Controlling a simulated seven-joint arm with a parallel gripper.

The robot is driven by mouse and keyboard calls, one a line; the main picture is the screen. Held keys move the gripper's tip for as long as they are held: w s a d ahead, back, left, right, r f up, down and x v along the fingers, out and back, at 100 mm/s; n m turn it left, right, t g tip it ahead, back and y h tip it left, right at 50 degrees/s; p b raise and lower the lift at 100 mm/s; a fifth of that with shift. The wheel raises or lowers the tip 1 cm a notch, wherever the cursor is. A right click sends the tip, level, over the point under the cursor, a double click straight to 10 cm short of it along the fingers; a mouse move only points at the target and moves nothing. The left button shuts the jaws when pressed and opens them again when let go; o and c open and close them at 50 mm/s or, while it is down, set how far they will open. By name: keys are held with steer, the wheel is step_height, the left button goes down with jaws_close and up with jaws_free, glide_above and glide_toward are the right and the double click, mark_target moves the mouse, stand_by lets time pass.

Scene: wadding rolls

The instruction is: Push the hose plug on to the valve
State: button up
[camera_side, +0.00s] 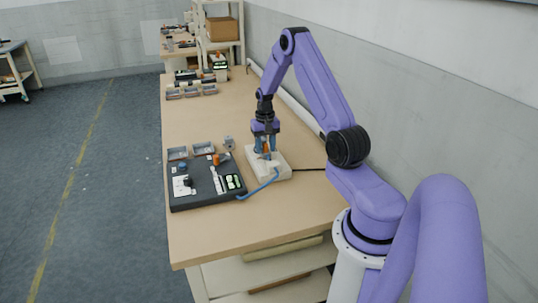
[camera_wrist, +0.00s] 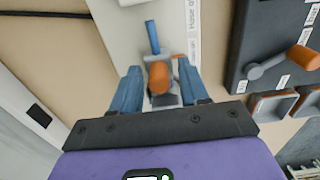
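The hose plug, an orange body (camera_wrist: 160,78) with a blue hose end (camera_wrist: 152,38), sits at a pale block (camera_side: 281,171) on the bench. My gripper (camera_side: 265,153) points down over this block. In the wrist view its blue fingers (camera_wrist: 160,68) stand on either side of the plug, with a gap showing on each side, so it looks open. The valve seems to be the grey fitting with an orange handle (camera_wrist: 303,57) on the black board; in the side view its orange part (camera_side: 216,159) shows near the board's far right corner. The plug's lower end is hidden.
The black board (camera_side: 206,199) lies left of the block, with a blue hose (camera_side: 258,188) running between them. Grey bins (camera_side: 203,148) and a small grey fitting (camera_side: 229,143) stand behind the board. The bench front (camera_side: 245,225) is clear.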

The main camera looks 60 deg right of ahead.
mark_target(265, 144)
steer(key=shift+r, duration=3.45)
steer(key=s+a+r+n, duration=0.1)
steer(key=a+r+n, duration=0.2)
steer(key=a, duration=0.7)
steer(key=s+a+r+n, duration=0.1)
steer(key=a+r+n, duration=0.25)
steer(key=a, duration=0.65)
steer(key=s+a+r+n, duration=0.15)
steer(key=a+n, duration=0.25)
steer(key=a, duration=0.5)
steer(key=s+a+r+n, duration=0.1)
steer(key=s+a+n, duration=0.4)
steer(key=s, duration=0.6)
steer(key=s+a+r+n, duration=0.1)
steer(key=s+a+n, duration=0.4)
steer(key=s, duration=0.6)
steer(key=shift+s+r+n, duration=0.3)
steer(key=shift+r+n, duration=0.1)
steer(key=shift+n, duration=0.15)
